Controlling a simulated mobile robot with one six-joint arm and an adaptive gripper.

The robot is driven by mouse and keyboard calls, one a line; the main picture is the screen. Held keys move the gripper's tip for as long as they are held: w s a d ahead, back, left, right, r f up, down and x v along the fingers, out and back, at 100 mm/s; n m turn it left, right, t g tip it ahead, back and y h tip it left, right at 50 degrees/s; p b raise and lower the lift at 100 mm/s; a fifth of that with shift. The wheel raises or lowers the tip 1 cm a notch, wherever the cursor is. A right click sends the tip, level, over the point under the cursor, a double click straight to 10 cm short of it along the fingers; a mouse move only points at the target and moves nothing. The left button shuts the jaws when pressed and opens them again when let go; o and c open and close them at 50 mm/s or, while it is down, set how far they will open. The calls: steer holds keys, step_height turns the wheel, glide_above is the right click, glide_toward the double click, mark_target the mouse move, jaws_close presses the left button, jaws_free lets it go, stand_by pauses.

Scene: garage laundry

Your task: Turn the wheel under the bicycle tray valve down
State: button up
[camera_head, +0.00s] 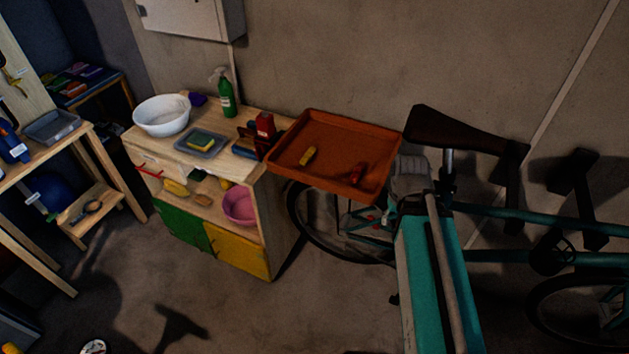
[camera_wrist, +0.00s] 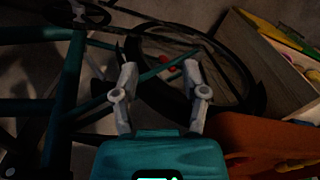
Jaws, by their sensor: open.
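In the wrist view, the tray (camera_wrist: 240,135) fills the lower right. Below it is a small red part (camera_wrist: 164,68), possibly the valve wheel, near a teal bar and the bicycle wheel (camera_wrist: 243,88). A small red spot (camera_head: 371,219) also shows below the tray in the head view. My gripper (camera_wrist: 165,75) is open and empty, its fingers apart; the red part shows between them, apparently farther away.
Teal bicycle frame tubes (camera_head: 530,217) extend right along the wall. The floor (camera_head: 200,285) in front of the cabinet is mostly clear.

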steer(key=o, duration=0.5)
steer(key=shift+d+f, duration=0.15)
steer(key=shift+f, duration=0.15)
steer(key=shift+o, duration=0.2)
steer(key=w+f+b, duration=0.2)
steer(key=f+b, duration=0.9)
steer(key=w+f+b, duration=0.2)
steer(key=f+b, duration=0.9)
steer(key=b, duration=0.1)
steer(key=w+a+n+h, duration=0.1)
steer(key=w+a, duration=0.1)
steer(key=w+a+r+n+h, duration=0.1)
steer(key=w+a+n+h, duration=0.1)
steer(key=w+a+n+t+h, duration=0.1)
steer(key=w+a+n, duration=0.1)
steer(key=shift+r, duration=0.15)
steer(key=w+a+r+n+t+h, duration=0.2)
steer(key=a+r+n, duration=0.1)
steer(key=a, duration=0.6)
steer(key=w+a+r+n+t+h, duration=0.2)
steer(key=w+a+r+n+h, duration=0.1)
steer(key=a, duration=0.6)
steer(key=w+a+r+n+t+h, duration=0.3)
steer(key=a+r+n, duration=0.1)
steer(key=a, duration=0.6)
steer(key=shift+r+b, duration=0.35)
steer(key=shift+r, duration=0.25)
